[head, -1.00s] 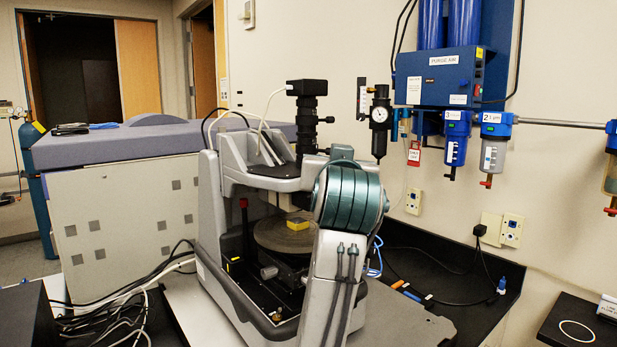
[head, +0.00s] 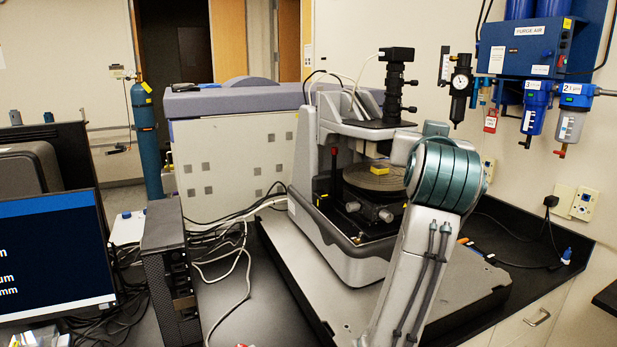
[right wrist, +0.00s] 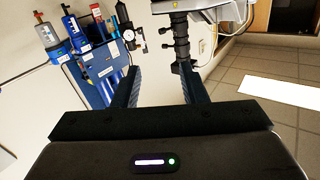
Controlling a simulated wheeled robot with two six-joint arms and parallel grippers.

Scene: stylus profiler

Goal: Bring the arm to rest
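My right arm rises from the bottom of the head view, with its large teal-ringed joint in front of the right side of the stylus profiler (head: 345,235). The right gripper is hidden behind that joint in the head view. In the right wrist view the right gripper (right wrist: 158,85) has its two dark fingers wide apart with nothing between them. That view is tilted and shows the profiler's black camera column beyond the fingers. A small yellow block (head: 383,179) sits on the profiler's round stage (head: 365,182). My left gripper is not in view.
A monitor (head: 55,262) and a black computer tower (head: 168,270) stand at the left, with loose cables beside them. A blue purge air unit (head: 533,55) with filters hangs on the wall at right. A blue gas cylinder (head: 146,135) stands behind.

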